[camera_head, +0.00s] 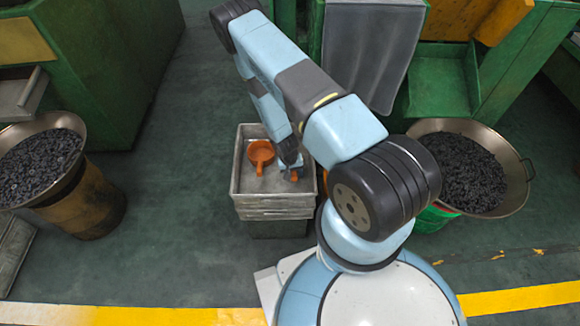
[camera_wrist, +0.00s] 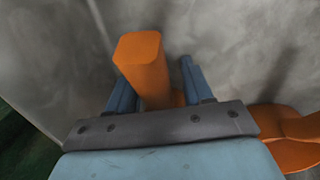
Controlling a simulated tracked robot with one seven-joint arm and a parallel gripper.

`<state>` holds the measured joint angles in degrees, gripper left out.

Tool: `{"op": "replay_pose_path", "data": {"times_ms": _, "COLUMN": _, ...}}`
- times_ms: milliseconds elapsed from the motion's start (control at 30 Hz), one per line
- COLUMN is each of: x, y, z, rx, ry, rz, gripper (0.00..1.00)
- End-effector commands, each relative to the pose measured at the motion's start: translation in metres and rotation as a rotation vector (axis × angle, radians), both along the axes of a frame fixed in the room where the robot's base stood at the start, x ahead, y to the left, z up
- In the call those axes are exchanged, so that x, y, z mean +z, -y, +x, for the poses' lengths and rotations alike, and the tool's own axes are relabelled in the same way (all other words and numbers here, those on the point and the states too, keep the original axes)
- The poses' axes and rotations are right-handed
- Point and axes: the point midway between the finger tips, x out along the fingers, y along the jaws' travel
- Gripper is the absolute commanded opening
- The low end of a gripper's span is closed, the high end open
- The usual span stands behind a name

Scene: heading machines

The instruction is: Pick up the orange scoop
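An orange scoop (camera_head: 261,152) with a round bowl and short handle lies in the grey metal bin (camera_head: 236,178). My gripper (camera_head: 291,170) is inside the bin, to the right of that bowl, with a small orange piece at its fingertips. In the wrist view, an upright orange handle (camera_wrist: 142,62) stands between the two blue fingers of my gripper (camera_wrist: 157,78). The fingers are apart, with a visible gap on the right finger's side. A rounded orange part (camera_wrist: 290,135) shows at the right edge. I cannot tell whether it joins the handle; its lower end is hidden.
Pans of dark small parts stand at left (camera_head: 38,165) and right (camera_head: 462,172). Green machines (camera_head: 95,65) are behind, and a grey sheet (camera_head: 370,50) hangs at the back. The bin's walls surround my gripper closely. A yellow line (camera_head: 150,316) crosses the floor; floor left of the bin is clear.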

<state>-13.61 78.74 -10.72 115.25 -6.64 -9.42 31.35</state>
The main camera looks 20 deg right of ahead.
Motion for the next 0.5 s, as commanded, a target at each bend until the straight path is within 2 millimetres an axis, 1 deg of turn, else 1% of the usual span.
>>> {"op": "replay_pose_path", "data": {"times_ms": 33, "x": 0.0001, "y": 0.0000, "z": 0.0000, "rx": 0.000, "ry": 0.000, "rz": 0.000, "gripper": 0.45}}
{"op": "replay_pose_path", "data": {"times_ms": 67, "x": 0.0001, "y": 0.0000, "z": 0.0000, "rx": 0.000, "ry": 0.000, "rz": 0.000, "gripper": 0.42}}
{"op": "replay_pose_path", "data": {"times_ms": 500, "x": 0.0002, "y": 0.0000, "z": -0.0001, "rx": 0.000, "ry": 0.000, "rz": 0.000, "gripper": 0.00}}
